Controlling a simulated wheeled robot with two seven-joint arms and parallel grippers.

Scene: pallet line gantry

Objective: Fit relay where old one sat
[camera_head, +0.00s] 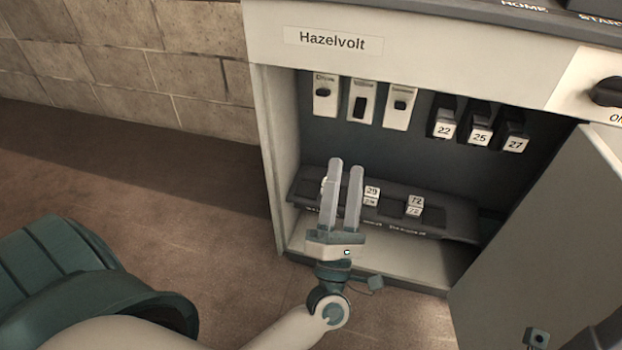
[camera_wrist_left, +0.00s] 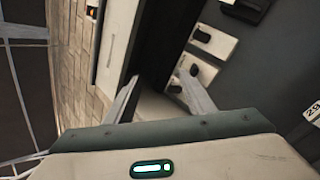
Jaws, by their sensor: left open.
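In the head view, three dark relays labelled 22 (camera_head: 444,118), 25 (camera_head: 481,126) and 27 (camera_head: 515,133) sit in a row on the cabinet's back panel. White labels reading 29 (camera_head: 371,194) and 72 (camera_head: 415,205) show on the dark lower shelf (camera_head: 453,222); the dark bodies behind them are hard to make out. My left gripper (camera_head: 346,172) is open and empty, its fingers pointing up in front of the shelf's left part and covering some of it. Its spread fingers also show in the left wrist view (camera_wrist_left: 160,95). My right gripper's fingers do not show.
Three white switch modules (camera_head: 362,102) are left of the relays. The cabinet (camera_head: 277,160) marked Hazelvolt has its door (camera_head: 550,230) open on the right. A dark knob (camera_head: 606,92) sticks out at upper right. A brick wall (camera_head: 130,70) and bare floor (camera_head: 190,190) lie left.

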